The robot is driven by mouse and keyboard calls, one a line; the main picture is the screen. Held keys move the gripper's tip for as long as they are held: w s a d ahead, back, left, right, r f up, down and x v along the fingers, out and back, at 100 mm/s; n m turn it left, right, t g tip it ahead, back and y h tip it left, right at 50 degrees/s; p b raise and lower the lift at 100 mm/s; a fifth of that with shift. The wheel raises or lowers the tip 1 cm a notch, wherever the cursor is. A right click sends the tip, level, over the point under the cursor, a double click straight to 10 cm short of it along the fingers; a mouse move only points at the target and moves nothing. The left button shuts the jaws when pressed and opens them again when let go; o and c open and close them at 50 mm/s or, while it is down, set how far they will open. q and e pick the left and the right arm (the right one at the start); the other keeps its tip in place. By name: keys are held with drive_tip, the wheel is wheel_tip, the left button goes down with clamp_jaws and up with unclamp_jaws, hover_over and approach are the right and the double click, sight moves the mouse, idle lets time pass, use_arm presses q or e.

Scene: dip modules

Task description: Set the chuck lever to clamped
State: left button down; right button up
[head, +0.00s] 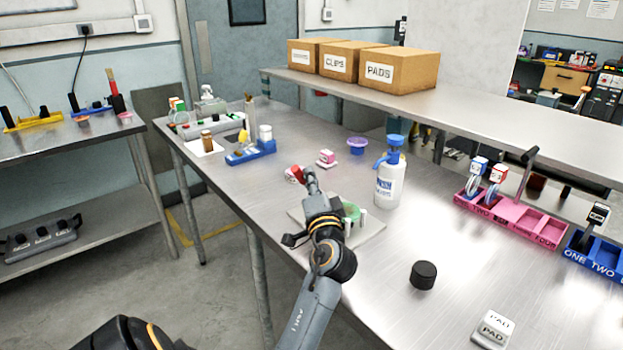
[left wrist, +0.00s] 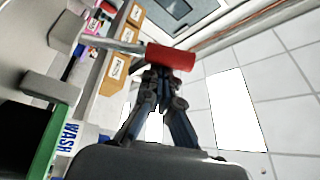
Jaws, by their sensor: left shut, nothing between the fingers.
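The chuck lever has a red grip (head: 297,173). It also shows in the left wrist view (left wrist: 170,57), on a metal rod running left. My left gripper (head: 309,174) is shut and empty, its fingertips (left wrist: 158,72) right by the red grip; I cannot tell whether they touch it. The chuck stands on a pale plate (head: 373,232) on the metal bench, with a green part (head: 351,211) partly hidden behind my left arm. The green part is at lower left in the wrist view (left wrist: 46,148). My right gripper is not in view.
A white bottle with a blue pump (head: 389,185) stands just right of the chuck. A purple cup (head: 357,146) and a pink-and-white block (head: 326,158) are behind it. A black cylinder (head: 423,275) lies in front. A pink compartment tray (head: 510,218) is at right.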

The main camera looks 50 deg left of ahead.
use_arm(q)
drive_tip(key=shift+f, duration=0.1)
drive_tip(key=v, duration=0.7)
drive_tip(key=shift+s+d, duration=0.15)
drive_tip(key=shift+d, duration=0.1)
idle(0.4)
